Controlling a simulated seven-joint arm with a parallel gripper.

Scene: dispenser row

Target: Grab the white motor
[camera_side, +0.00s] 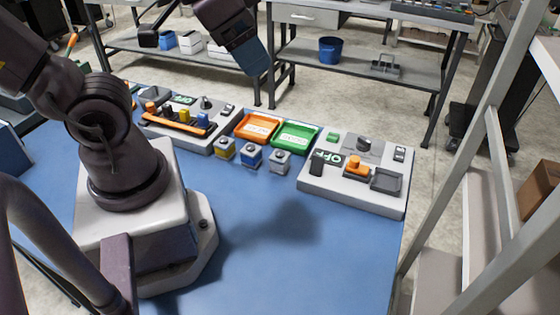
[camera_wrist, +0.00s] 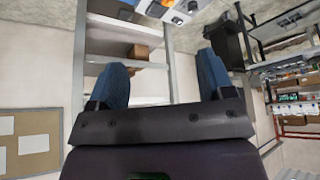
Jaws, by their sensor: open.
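The white motor (camera_side: 280,161) looks like a small pale grey-white cube with a dark knob on top. My gripper (camera_side: 258,64) is high above the far side of the table in the side view, well apart from the motor. In the wrist view its two blue fingers (camera_wrist: 164,80) are spread, with nothing between them. The motor does not show clearly in the wrist view.
An orange tray (camera_side: 257,127) and a green tray (camera_side: 296,136) lie just behind the cubes. A control panel (camera_side: 352,190) stands to the right, another panel (camera_side: 190,122) to the left. The blue table (camera_side: 320,245) is clear in front. A metal frame (camera_side: 485,130) rises at the right.

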